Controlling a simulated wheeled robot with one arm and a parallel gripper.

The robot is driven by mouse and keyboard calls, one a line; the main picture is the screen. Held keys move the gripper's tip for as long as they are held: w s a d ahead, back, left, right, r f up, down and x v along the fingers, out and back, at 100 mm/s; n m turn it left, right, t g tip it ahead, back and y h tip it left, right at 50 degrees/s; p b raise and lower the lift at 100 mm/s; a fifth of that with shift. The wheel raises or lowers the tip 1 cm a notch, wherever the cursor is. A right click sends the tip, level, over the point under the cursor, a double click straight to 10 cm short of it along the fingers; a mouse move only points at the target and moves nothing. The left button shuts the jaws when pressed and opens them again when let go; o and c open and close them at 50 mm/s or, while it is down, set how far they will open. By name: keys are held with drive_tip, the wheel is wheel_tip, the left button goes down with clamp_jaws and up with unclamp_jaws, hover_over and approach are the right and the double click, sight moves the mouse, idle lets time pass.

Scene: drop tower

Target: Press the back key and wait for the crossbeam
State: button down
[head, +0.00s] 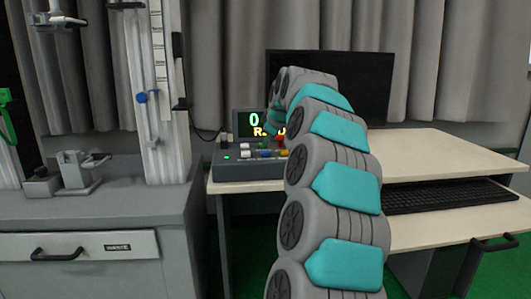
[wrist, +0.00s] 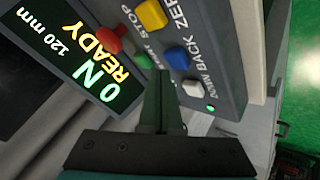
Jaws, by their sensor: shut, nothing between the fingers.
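The control box (head: 250,165) stands on the desk with several coloured keys. In the wrist view, the blue key (wrist: 176,57) has the BACK label beside it. The display (wrist: 85,75) reads 0 N, READY, 120 mm. My gripper (wrist: 161,75) is shut and empty, its tips pointing at the box close to the blue key. I cannot tell whether they touch it. In the head view my arm hides part of the box. I cannot make out the crossbeam for certain.
The tower column (head: 160,90) with a scale and a blue knob stands left on a grey cabinet (head: 80,245). A dark monitor (head: 375,85) is behind my arm. A keyboard (head: 450,197) lies on the shelf at right. The desk's right side (head: 440,150) is clear.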

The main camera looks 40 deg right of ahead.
drive_tip(key=shift+f, duration=0.45)
